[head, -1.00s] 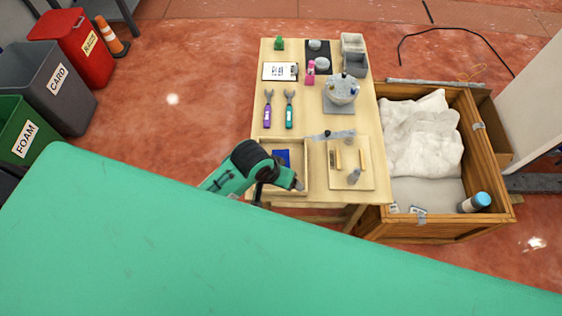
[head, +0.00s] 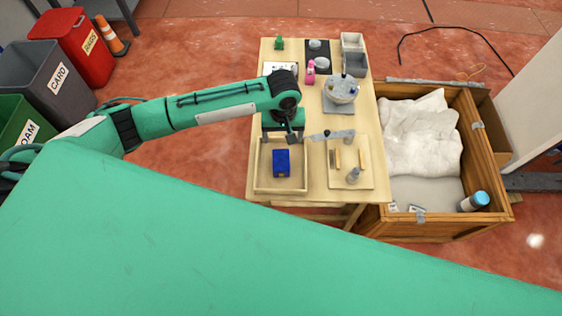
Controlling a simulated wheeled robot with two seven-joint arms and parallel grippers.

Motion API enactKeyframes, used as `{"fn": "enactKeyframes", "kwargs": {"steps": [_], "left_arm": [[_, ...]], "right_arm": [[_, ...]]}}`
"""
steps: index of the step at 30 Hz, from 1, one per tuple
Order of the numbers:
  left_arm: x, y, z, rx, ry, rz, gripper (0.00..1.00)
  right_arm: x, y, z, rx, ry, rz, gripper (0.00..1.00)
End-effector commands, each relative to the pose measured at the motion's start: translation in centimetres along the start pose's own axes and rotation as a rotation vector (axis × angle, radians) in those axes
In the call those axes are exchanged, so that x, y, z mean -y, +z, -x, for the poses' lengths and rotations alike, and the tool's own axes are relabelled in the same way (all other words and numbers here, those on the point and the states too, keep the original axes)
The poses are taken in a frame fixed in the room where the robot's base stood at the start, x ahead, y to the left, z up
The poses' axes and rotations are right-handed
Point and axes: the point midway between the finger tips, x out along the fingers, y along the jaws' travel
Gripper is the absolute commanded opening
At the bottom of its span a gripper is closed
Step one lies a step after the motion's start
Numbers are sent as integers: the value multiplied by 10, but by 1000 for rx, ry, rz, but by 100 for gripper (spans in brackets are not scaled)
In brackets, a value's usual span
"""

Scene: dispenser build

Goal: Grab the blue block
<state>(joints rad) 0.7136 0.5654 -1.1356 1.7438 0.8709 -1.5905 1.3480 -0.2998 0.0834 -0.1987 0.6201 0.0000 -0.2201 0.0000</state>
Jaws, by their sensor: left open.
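The blue block (head: 282,163) lies in a shallow wooden tray (head: 259,183) at the near left of the wooden table (head: 313,190). My left gripper (head: 283,137) is open and empty, just beyond the block at the tray's far edge, apart from the block. My right gripper is not in view.
A board (head: 365,180) with two light wooden pieces and a grey fitting stands right of the tray. A round grey device (head: 342,88) is behind it. A wooden crate (head: 440,228) with white padding adjoins the table's right side.

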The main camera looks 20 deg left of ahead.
Motion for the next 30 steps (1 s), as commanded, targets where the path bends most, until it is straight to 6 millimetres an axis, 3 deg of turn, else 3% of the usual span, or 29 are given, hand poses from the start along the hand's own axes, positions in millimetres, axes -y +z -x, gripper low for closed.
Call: {"fn": "enactKeyframes", "kwargs": {"steps": [12, 20, 24, 30], "left_arm": [[1, 1, -71, 1, -3, 2, 76], [3, 5, -89, 1, -3, 0, 76], [7, 12, -109, 1, -4, 0, 76], [6, 11, -131, 0, -1, 0, 76]], "right_arm": [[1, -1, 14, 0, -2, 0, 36], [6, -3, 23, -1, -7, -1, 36], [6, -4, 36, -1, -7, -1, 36], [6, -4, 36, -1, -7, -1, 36]]}}
